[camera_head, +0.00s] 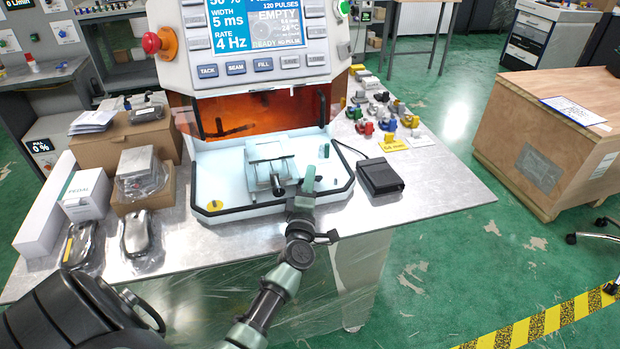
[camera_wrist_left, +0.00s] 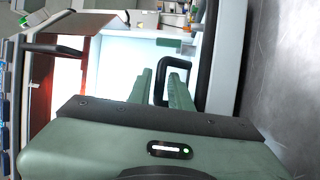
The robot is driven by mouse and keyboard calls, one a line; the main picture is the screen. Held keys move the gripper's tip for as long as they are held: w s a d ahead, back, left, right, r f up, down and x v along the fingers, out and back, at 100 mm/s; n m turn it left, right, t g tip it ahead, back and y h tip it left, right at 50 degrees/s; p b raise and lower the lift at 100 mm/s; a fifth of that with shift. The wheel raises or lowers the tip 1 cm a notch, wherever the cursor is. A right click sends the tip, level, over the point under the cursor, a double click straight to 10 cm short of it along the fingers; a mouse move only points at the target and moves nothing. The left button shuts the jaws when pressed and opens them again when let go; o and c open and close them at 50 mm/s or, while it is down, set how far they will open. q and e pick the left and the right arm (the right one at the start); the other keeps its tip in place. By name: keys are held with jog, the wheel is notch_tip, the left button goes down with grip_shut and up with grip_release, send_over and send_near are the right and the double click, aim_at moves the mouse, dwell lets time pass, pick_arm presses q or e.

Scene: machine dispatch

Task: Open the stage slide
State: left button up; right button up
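The stage slide (camera_head: 268,158) is a white block with a dark handle (camera_head: 277,187) pointing to the front. It sits in the shallow white, black-edged bay of the machine. My left gripper (camera_head: 306,182) is just right of the handle in the head view. In the left wrist view its two green fingers (camera_wrist_left: 165,88) are apart, and a black bent handle (camera_wrist_left: 160,80) shows in the gap between and beyond them. Contact with the handle cannot be told. My right gripper is not in view.
The machine's orange window (camera_head: 262,112) and control panel with a red knob (camera_head: 158,42) rise behind the bay. Boxes (camera_head: 88,192) and wrapped parts stand left. A black pedal-like box (camera_head: 380,177) and several small coloured parts lie right. The table's front right is clear.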

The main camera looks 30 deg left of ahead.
pick_arm(q)
grip_shut()
dwell(1.4)
